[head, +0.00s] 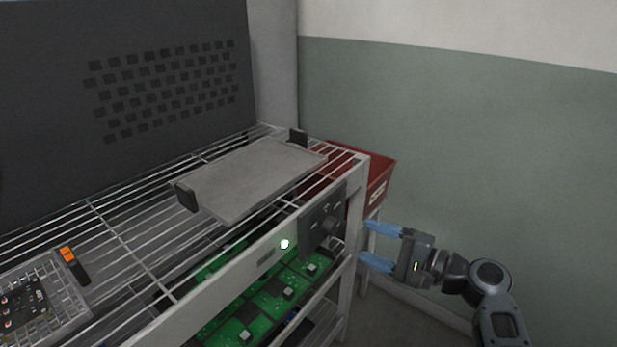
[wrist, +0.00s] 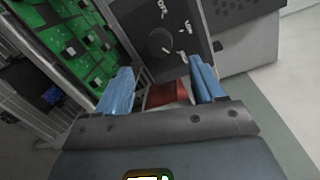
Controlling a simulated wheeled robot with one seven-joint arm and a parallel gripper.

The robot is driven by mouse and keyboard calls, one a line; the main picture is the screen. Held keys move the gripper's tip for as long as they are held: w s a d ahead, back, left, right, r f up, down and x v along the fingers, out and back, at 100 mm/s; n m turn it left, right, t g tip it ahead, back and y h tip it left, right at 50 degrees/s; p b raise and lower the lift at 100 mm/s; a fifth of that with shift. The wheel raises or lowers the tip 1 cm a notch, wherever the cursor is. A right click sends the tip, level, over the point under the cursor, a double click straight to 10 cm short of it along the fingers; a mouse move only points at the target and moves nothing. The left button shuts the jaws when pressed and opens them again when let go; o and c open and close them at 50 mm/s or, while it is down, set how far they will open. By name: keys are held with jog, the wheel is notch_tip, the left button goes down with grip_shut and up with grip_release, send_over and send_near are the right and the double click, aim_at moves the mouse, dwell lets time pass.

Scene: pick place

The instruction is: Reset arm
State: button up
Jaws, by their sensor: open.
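My gripper (head: 371,246) is at the lower right in the head view, just right of the rack's corner post. Its two blue fingers point left and stand apart, with nothing between them. In the wrist view my gripper (wrist: 160,84) also shows open and empty. The dark control panel with a knob (wrist: 165,45) lies ahead of the fingers, and a red surface (wrist: 166,94) shows between them farther off. I cannot tell whether a finger touches the rack.
A wire rack (head: 130,242) fills the left, with a grey tray (head: 255,178) on top. A wire basket (head: 45,300) and an orange-black item (head: 74,264) sit at left. Green circuit boards (head: 275,300) lie below. A red bin (head: 381,185) stands behind. The right side is clear to the wall.

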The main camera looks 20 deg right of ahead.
jog(key=s+a+f+g+h, duration=0.15)
jog(key=s+f+h, duration=0.35)
jog(key=s+f, duration=0.7)
jog(key=s+f+n+h, duration=0.2)
jog(key=s+n+h, duration=0.2)
jog(key=s, duration=0.9)
jog(key=s+a+r+n+t+h, duration=0.1)
jog(key=s+r+n, duration=0.8)
jog(key=s+r, duration=0.9)
jog(key=s+a+t, duration=0.1)
jog(key=a, duration=0.1)
jog(key=shift+a+r+n+t+h, duration=0.3)
jog(key=shift+a+r+t, duration=0.05)
jog(key=shift+a, duration=0.05)
